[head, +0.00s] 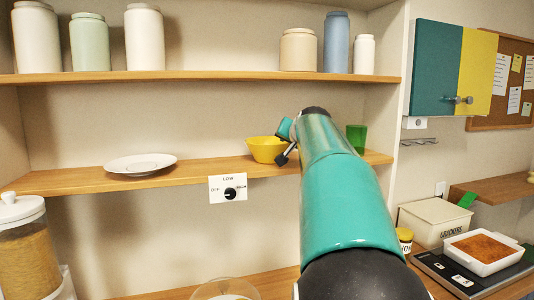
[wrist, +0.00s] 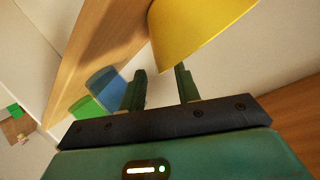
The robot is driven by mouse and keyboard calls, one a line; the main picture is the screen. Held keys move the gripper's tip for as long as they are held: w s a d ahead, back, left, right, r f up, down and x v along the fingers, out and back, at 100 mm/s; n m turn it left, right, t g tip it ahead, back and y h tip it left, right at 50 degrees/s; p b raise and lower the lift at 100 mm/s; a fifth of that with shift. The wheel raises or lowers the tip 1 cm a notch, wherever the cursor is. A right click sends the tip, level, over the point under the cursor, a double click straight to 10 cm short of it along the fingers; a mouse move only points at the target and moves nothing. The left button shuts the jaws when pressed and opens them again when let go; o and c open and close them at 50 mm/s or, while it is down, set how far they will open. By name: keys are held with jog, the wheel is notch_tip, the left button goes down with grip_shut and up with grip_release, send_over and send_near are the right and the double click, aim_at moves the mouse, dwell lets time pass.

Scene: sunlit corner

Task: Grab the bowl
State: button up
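The yellow bowl (head: 264,150) sits on the middle wooden shelf, near its right part, just left of my arm's end in the head view. In the wrist view the bowl (wrist: 195,30) fills the top, its lower edge close to the right fingertip. My gripper (wrist: 159,72) is open, with a clear gap between its two dark fingers and nothing held. The bowl appears just beyond the fingertips; I cannot tell whether a finger touches it. In the head view my arm hides most of the gripper (head: 287,142).
A green cup (head: 356,137) stands right of the bowl; a blue cup (wrist: 106,84) shows beside it in the wrist view. A white plate (head: 140,164) lies left on the same shelf (head: 70,181). The upper shelf (head: 220,76) holds several jars. A dial panel (head: 228,189) is below.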

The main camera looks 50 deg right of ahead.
jog(key=shift+x, duration=1.9)
grip_shut()
